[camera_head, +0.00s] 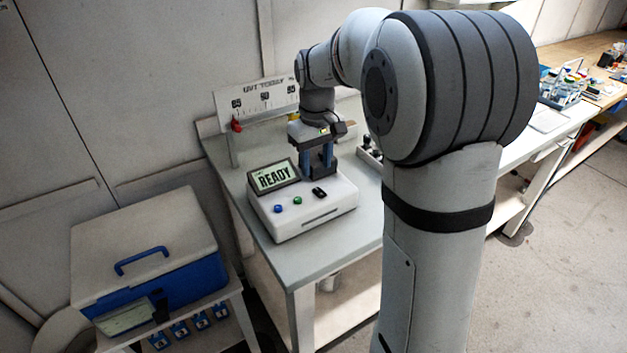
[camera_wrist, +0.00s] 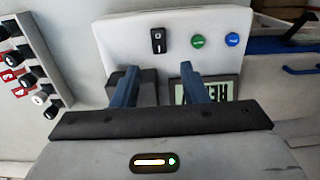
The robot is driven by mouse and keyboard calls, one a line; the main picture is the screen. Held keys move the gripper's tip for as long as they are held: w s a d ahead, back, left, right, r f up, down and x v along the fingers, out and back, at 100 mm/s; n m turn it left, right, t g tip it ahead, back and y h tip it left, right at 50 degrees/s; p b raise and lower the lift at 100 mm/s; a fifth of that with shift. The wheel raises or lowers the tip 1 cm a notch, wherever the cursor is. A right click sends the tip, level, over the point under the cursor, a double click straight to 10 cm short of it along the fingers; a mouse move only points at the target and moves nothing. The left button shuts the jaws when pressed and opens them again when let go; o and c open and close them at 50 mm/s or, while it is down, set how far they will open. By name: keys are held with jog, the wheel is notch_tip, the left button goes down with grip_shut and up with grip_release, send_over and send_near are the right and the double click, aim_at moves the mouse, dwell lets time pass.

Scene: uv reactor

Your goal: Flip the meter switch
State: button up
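The meter (camera_head: 310,219) is a white box on the grey bench, with a tilted display (camera_head: 273,177) reading READY. Its black switch (camera_head: 319,192) is on the top face, to the right of a green button (camera_head: 297,200) and a blue button (camera_head: 278,209). The wrist view shows the switch (camera_wrist: 158,41) too, with a small light mark on it. My gripper (camera_head: 317,168) is above the back of the meter, pointing down. In the wrist view my gripper (camera_wrist: 159,68) has its two blue fingers apart, nothing between them. The switch lies just beyond the fingertips; contact cannot be told.
A scale board (camera_head: 258,97) with a red marker stands behind the meter. A rack of capped bottles (camera_wrist: 30,75) is beside the meter. A blue cooler (camera_head: 150,250) with a grey lid sits at the left. The bench front (camera_head: 330,255) is clear.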

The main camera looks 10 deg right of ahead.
aim_at(316, 189)
notch_tip(316, 189, down, 6)
dwell(0.4)
jog(key=shift+c, duration=0.2)
grip_shut()
